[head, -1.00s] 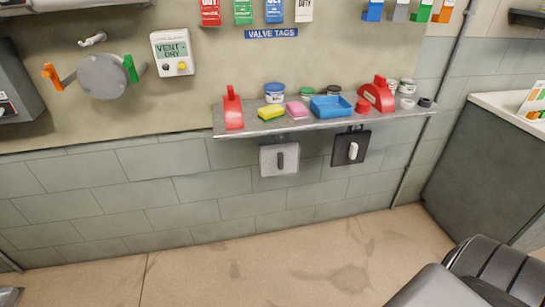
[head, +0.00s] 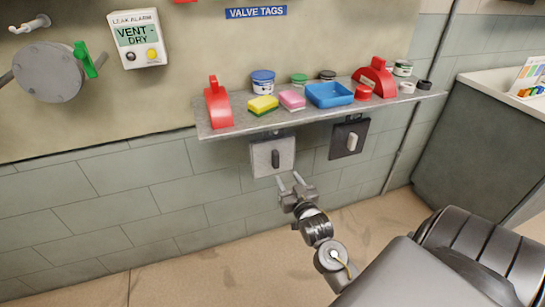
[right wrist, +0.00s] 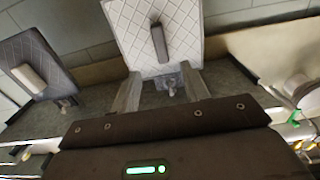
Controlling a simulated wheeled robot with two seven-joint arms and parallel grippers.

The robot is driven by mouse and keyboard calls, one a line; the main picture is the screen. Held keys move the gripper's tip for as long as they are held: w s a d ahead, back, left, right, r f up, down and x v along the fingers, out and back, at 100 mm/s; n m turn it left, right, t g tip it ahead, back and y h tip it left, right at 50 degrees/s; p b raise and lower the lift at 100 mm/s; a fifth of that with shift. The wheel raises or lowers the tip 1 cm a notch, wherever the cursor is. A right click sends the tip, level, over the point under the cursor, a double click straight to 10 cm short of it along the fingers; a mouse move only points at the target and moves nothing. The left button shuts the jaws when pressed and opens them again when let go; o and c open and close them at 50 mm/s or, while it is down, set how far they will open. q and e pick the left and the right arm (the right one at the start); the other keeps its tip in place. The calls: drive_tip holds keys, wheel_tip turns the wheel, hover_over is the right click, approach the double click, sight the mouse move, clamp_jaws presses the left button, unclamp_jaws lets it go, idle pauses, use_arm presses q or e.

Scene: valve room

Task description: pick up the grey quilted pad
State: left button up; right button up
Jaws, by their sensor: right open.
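The grey quilted pad (head: 287,151) hangs below the front of the wall shelf, with a dark upright handle on its face. In the right wrist view the pad (right wrist: 182,22) shows its diamond quilting and fills the top middle. My right gripper (head: 288,180) is open and empty, just below the pad and apart from it. Its two fingers (right wrist: 160,88) point toward the pad's handle in the right wrist view. A dark quilted pad (head: 358,151) with a white handle hangs to the right; it also shows in the right wrist view (right wrist: 44,50). My left gripper is not in view.
A counter (head: 480,85) stands at the right. The wall left of the pad is clear.

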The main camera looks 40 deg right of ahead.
sight(277, 160)
drive_tip(key=x, duration=0.4)
drive_tip(key=shift+w, duration=0.3)
drive_tip(key=shift+d, duration=0.1)
drive_tip(key=shift+w, duration=0.1)
drive_tip(key=shift+w+d+r, duration=0.1)
drive_tip(key=shift+w, duration=0.25)
drive_tip(key=x, duration=0.3)
drive_tip(key=shift+w+d+p, duration=0.1)
drive_tip(key=shift+w+p, duration=0.25)
drive_tip(key=shift+w, duration=0.25)
drive_tip(key=shift+d, duration=0.1)
drive_tip(key=shift+c, duration=1.2)
drive_tip(key=c, duration=0.7)
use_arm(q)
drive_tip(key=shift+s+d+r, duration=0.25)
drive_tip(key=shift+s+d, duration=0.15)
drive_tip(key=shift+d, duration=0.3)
use_arm(e)
drive_tip(key=shift+r, duration=0.1)
clamp_jaws()
